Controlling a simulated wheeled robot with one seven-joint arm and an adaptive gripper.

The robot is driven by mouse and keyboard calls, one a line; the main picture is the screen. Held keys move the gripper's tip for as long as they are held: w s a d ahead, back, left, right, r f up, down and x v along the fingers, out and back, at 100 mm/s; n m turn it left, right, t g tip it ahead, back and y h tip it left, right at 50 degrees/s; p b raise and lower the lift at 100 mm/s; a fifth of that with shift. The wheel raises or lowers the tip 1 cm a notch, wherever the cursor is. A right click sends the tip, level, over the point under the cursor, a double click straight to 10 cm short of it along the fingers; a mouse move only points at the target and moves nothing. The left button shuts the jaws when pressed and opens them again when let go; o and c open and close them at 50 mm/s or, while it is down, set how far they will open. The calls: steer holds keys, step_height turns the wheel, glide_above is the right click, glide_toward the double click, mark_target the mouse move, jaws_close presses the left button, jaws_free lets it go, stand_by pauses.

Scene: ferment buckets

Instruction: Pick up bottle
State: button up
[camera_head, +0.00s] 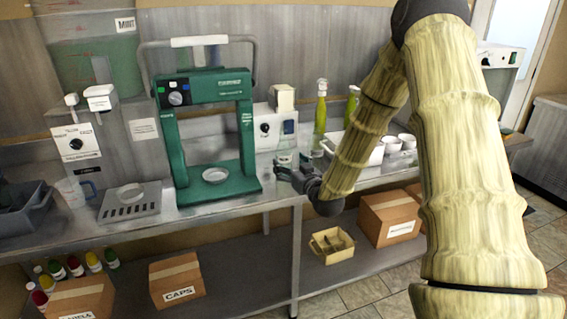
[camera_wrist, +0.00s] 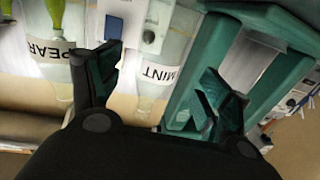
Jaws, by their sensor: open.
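A clear bottle (camera_head: 285,160) stands on the steel counter just right of the green machine. My gripper (camera_head: 291,174) is at counter height right by it, at the end of my arm; the exact gap is hard to judge. In the wrist view my gripper (camera_wrist: 160,65) is open, with dark fingers spread left and right. A clear vessel marked MINT (camera_wrist: 167,72) shows between and beyond the fingers, with no finger seen closed on it. Another clear vessel marked PEAR (camera_wrist: 50,48) is at the left. Two yellow-green bottles (camera_head: 320,108) stand farther back on the counter.
The green machine (camera_head: 168,140) stands close left of my gripper and also fills the right of the wrist view (camera_wrist: 203,60). A white dispenser (camera_head: 265,130) is behind the bottle. A white tray (camera_head: 368,158) and cups (camera_head: 391,145) are to the right. Boxes (camera_head: 392,215) lie on the lower shelf.

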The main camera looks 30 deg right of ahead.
mark_target(283, 155)
steer(key=shift+w+d+p, duration=0.2)
steer(key=shift+w+p, duration=0.05)
steer(key=shift+w, duration=0.7)
steer(key=shift+w+d+p, duration=0.15)
steer(key=shift+w+p, duration=0.15)
steer(key=shift+w, duration=0.7)
steer(key=shift+w+d+p, duration=0.2)
steer(key=shift+w+p, duration=0.05)
steer(key=shift+w, duration=0.7)
steer(key=shift+c, duration=0.4)
steer(key=c, duration=1.2)
steer(key=shift+r, duration=0.15)
